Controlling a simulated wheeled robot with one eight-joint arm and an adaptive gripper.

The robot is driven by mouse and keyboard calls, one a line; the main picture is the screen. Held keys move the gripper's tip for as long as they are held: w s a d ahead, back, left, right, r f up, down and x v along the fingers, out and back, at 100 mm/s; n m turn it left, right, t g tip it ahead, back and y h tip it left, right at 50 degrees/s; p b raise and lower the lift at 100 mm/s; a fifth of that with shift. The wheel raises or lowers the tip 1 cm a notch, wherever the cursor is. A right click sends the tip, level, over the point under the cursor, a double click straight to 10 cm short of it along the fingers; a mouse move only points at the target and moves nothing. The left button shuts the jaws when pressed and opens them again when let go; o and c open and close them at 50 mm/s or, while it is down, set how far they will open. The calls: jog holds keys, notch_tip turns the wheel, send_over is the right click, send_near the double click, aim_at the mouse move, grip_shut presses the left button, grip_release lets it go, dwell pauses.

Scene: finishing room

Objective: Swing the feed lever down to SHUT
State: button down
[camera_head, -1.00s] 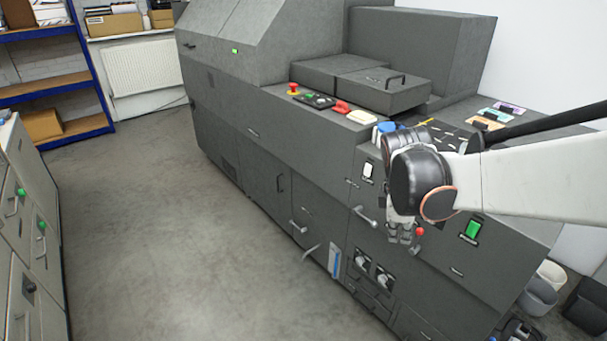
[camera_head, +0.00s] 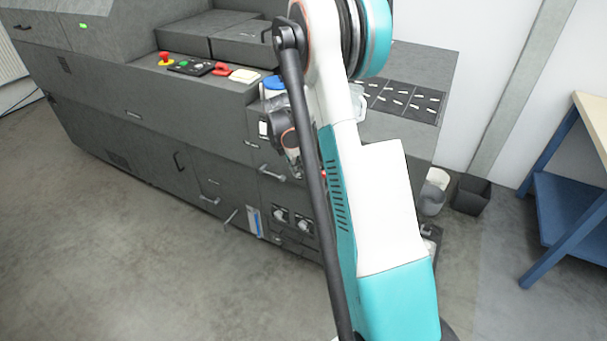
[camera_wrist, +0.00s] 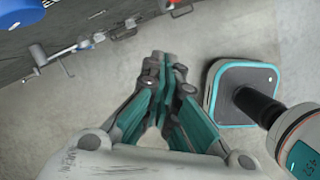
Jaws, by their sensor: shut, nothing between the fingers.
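A small red spot (camera_head: 323,173) shows at the edge of my arm in the head view, on the machine front; it looks like the red knob of the feed lever. The rest of that lever is hidden behind my arm, so its angle cannot be told. My gripper (camera_wrist: 163,62) is shut and empty, pointing over bare floor in the wrist view. In the head view it (camera_head: 294,168) is partly covered by my arm, in front of the machine. No red knob shows in the wrist view.
The grey machine (camera_head: 150,165) fills the back. A silver handle (camera_head: 267,172) sticks out of its front, left of my gripper. The floor at front left is clear.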

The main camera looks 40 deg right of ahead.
jog(key=s+d+f+b, duration=0.1)
jog(key=d+f+b, duration=0.3)
jog(key=f, duration=0.5)
jog(key=shift+s+d+b, duration=0.15)
jog(key=shift+d+b, duration=0.2)
jog(key=shift+d, duration=0.7)
